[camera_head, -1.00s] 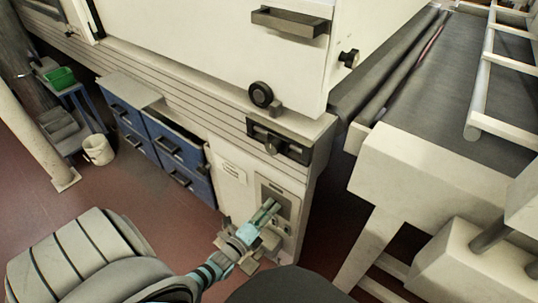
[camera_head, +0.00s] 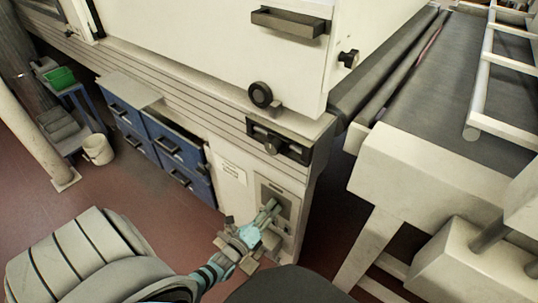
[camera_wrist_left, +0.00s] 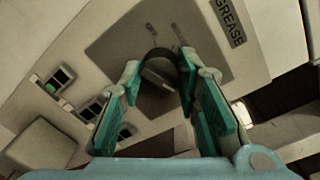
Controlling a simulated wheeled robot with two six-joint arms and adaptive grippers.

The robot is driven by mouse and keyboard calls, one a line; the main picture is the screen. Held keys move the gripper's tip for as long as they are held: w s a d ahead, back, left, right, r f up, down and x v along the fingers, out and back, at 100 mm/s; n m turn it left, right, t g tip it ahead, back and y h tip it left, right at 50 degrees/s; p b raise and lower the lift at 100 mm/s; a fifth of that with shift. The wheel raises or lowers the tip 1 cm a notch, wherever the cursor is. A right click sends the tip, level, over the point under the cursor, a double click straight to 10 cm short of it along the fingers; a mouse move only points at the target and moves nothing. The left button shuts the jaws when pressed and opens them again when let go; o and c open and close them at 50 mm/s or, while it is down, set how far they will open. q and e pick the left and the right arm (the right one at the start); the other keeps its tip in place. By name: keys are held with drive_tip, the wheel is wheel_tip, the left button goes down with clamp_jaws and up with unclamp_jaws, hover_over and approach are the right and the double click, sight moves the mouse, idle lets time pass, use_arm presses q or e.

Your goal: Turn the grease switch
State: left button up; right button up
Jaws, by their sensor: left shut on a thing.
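The grease switch (camera_wrist_left: 158,75) is a dark rotary knob on a grey plate (camera_wrist_left: 120,40) in the left wrist view. A label reading GREASE (camera_wrist_left: 229,21) is beside it on the plate. My left gripper (camera_wrist_left: 160,85) has its teal-padded fingers on both sides of the knob and is shut on it. In the head view my left gripper (camera_head: 268,213) reaches the grey panel plate (camera_head: 285,200) low on the machine's end and hides most of the switch. My right gripper is not in view.
Small switches (camera_wrist_left: 88,110), one with a green face, and a pale box (camera_wrist_left: 40,145) lie near the left finger. In the head view, blue drawers (camera_head: 160,145) stand left of the panel. A conveyor (camera_head: 440,85) on a pale frame is at the right.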

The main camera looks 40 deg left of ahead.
use_arm(q)
drive_tip(key=o, duration=1.2)
drive_tip(key=shift+c, duration=0.2)
drive_tip(key=shift+s, duration=0.15)
drive_tip(key=s, duration=1.1)
drive_tip(key=shift+s+d+r, duration=0.25)
drive_tip(key=shift+s+d, duration=0.1)
drive_tip(key=shift+s, duration=0.05)
